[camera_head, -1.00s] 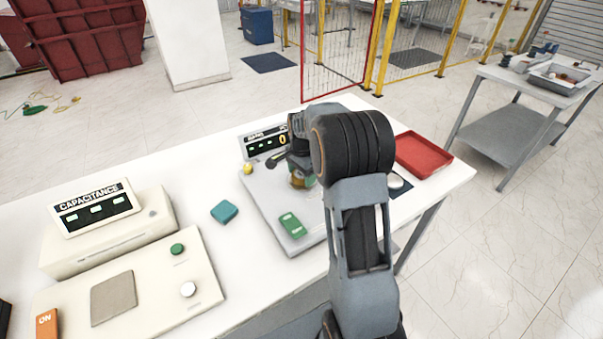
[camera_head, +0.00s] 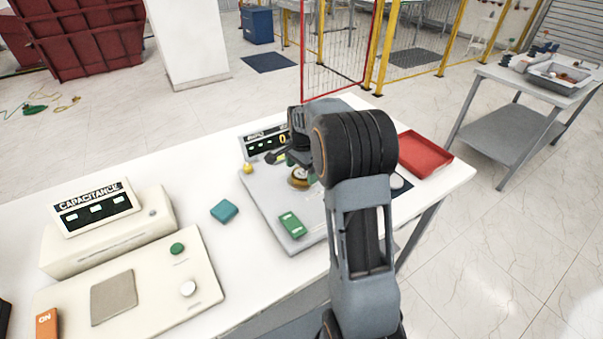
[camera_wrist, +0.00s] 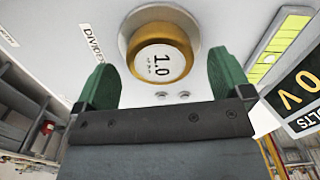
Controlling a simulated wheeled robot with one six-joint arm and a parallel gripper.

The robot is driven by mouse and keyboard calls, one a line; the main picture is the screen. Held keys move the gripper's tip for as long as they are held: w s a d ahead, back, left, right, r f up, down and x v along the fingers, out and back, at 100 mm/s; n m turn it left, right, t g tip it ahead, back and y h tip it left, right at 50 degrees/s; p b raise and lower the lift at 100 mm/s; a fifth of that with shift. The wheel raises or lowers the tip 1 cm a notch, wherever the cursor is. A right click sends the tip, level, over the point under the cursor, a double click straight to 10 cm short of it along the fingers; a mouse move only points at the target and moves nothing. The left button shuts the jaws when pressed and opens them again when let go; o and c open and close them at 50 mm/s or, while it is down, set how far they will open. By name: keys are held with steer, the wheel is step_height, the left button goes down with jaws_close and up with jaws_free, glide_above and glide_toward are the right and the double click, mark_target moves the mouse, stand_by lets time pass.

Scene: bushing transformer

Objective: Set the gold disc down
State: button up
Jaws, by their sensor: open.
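The gold disc (camera_wrist: 160,62), with a white top marked 1.0, sits on a wider round base on the panel in the wrist view. It also shows in the head view (camera_head: 299,178), low on the grey panel and partly behind my arm. My gripper (camera_wrist: 163,72) has its two green fingers spread wide, one to each side of the disc in the picture. Gaps show between the fingers and the disc, and the disc is not gripped. In the head view my wrist is above and behind the disc.
The grey panel (camera_head: 262,200) also carries a yellow knob (camera_head: 247,168) and a green switch (camera_head: 292,224). A volts display (camera_wrist: 300,90) stands close by. A red tray (camera_head: 424,154) lies to the right, a teal block (camera_head: 224,211) to the left. A capacitance meter (camera_head: 96,207) stands farther left.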

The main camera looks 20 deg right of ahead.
mark_target(302, 173)
step_height(302, 173, up, 9)
steer(key=s+a+r+n+t, duration=0.2)
steer(key=s+a+r+n, duration=0.2)
steer(key=s+a+n, duration=0.45)
steer(key=s+a+f+n+t, duration=0.1)
steer(key=s+f+n, duration=0.1)
steer(key=s, duration=0.4)
steer(key=s+a+f+n+t, duration=0.1)
steer(key=s+f+n, duration=0.1)
steer(key=s+n, duration=0.2)
steer(key=s, duration=0.3)
steer(key=shift+s+a+f, duration=0.15)
steer(key=shift+s+a, duration=0.05)
steer(key=shift+s, duration=0.1)
steer(key=shift+c, duration=0.2)
